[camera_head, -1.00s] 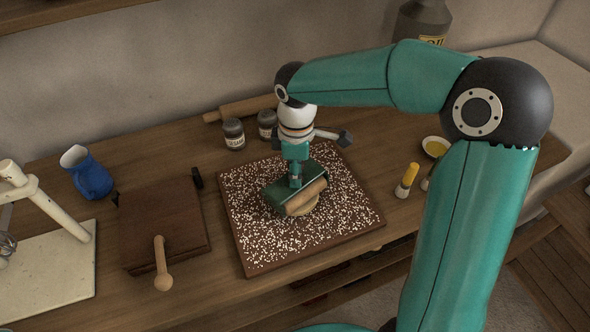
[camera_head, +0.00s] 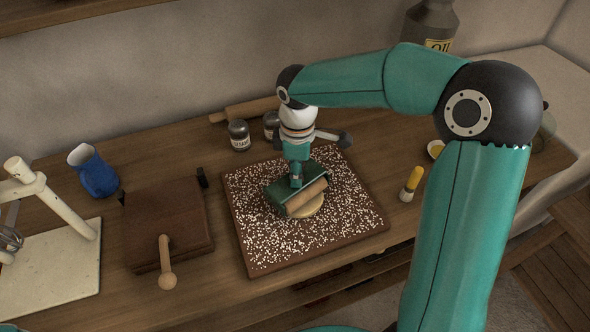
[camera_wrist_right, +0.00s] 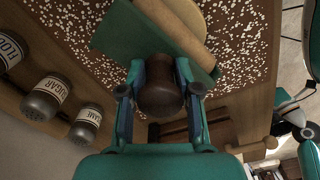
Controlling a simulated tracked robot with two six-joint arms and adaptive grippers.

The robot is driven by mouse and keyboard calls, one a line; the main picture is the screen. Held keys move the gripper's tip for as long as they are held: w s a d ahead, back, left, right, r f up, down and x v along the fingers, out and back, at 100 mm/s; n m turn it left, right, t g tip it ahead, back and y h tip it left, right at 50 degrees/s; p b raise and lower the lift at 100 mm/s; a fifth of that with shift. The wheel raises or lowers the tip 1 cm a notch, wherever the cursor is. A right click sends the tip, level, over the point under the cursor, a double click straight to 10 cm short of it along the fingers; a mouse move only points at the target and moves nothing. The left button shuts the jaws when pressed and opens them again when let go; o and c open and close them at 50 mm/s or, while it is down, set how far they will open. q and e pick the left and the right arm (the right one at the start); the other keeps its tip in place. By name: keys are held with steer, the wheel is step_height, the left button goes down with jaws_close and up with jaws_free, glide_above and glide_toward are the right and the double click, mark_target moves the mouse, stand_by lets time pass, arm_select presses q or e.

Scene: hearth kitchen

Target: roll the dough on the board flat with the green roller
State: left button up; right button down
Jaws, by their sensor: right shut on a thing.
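The green roller (camera_head: 283,192) has a green housing and a pale wooden cylinder (camera_head: 307,198). My right gripper (camera_head: 297,178) is above it, shut on its dark wooden handle (camera_wrist_right: 158,88). The dough (camera_head: 311,208) is a pale round disc on the speckled board (camera_head: 355,205). The cylinder lies over the dough's back part and hides some of it; exact contact is hard to tell. In the right wrist view, the roller (camera_wrist_right: 130,40) is just beyond my fingers, with the dough's edge (camera_wrist_right: 194,10) behind the cylinder. My left gripper is not in view.
Seasoning jars (camera_head: 238,135) and a rolling pin (camera_head: 240,111) are behind the board. A dark wooden box (camera_head: 160,220) with a wooden-handled tool and a blue jug (camera_head: 92,172) stand left. A yellow-handled brush (camera_head: 411,184) is at right, near my forearm.

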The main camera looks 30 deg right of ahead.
steer(key=shift+s+f, duration=0.2)
steer(key=shift+s, duration=0.3)
steer(key=shift+s+d+r+b, duration=0.1)
steer(key=shift+s+b, duration=0.1)
steer(key=shift+s, duration=0.35)
steer(key=shift+s+d+r+b, duration=0.1)
steer(key=shift+s+b, duration=0.1)
steer(key=shift+s, duration=0.35)
steer(key=shift+w+a+f, duration=0.1)
steer(key=shift+w+f, duration=0.15)
steer(key=shift+w, duration=0.45)
steer(key=shift+w+p, duration=0.5)
steer(key=shift+w, duration=0.1)
steer(key=shift+w+a+f, duration=0.15)
steer(key=shift+w, duration=0.45)
steer(key=shift+s, duration=0.1)
